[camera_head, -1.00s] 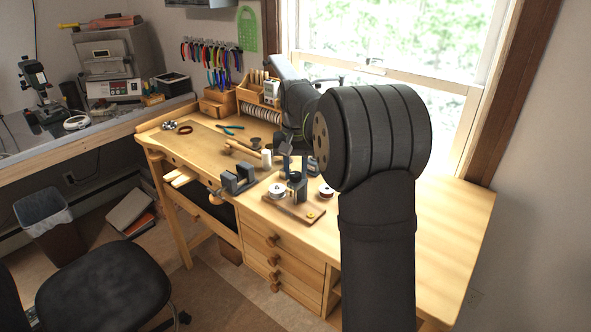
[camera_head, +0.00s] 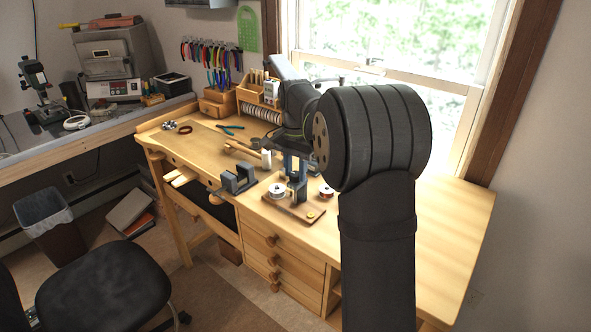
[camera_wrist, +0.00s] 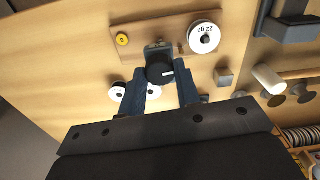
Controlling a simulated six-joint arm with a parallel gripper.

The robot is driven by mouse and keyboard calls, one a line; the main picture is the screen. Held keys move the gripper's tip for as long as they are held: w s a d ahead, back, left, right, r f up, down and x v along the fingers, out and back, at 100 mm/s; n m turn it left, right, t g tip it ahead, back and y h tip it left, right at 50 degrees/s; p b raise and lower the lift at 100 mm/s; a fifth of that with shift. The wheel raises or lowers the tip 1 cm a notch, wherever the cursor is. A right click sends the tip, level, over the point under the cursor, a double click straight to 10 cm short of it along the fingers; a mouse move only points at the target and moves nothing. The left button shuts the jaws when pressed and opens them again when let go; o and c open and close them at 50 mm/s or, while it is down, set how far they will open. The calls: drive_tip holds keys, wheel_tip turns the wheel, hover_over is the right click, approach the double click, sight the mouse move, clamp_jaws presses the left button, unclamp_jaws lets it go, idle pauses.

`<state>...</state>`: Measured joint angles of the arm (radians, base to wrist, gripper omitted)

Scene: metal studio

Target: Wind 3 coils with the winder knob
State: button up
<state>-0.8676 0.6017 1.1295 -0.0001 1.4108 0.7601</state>
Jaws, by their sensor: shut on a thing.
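The winder stands on a wooden board (camera_head: 300,211) on the workbench. A white spool (camera_head: 276,190) is on the board's left part, and a yellow disc (camera_head: 311,216) is at its front right. In the wrist view the labelled white spool (camera_wrist: 203,37) and the yellow disc (camera_wrist: 122,39) lie either side of the winder post. The dark round winder knob (camera_wrist: 160,70) with a pale mark sits between the two blue fingers of my gripper (camera_wrist: 161,82). My gripper (camera_head: 295,168) is shut on the knob from above; the exact contact is partly hidden in the head view.
Blue-green pliers (camera_head: 230,129) lie farther back. The bench's right end is bare.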

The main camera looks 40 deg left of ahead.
sight(296, 174)
idle(0.3)
drive_tip(key=o, duration=1)
drive_tip(key=shift+r, duration=0.1)
wheel_tip(296, 174, up, 17)
drive_tip(key=shift+r, duration=0.15)
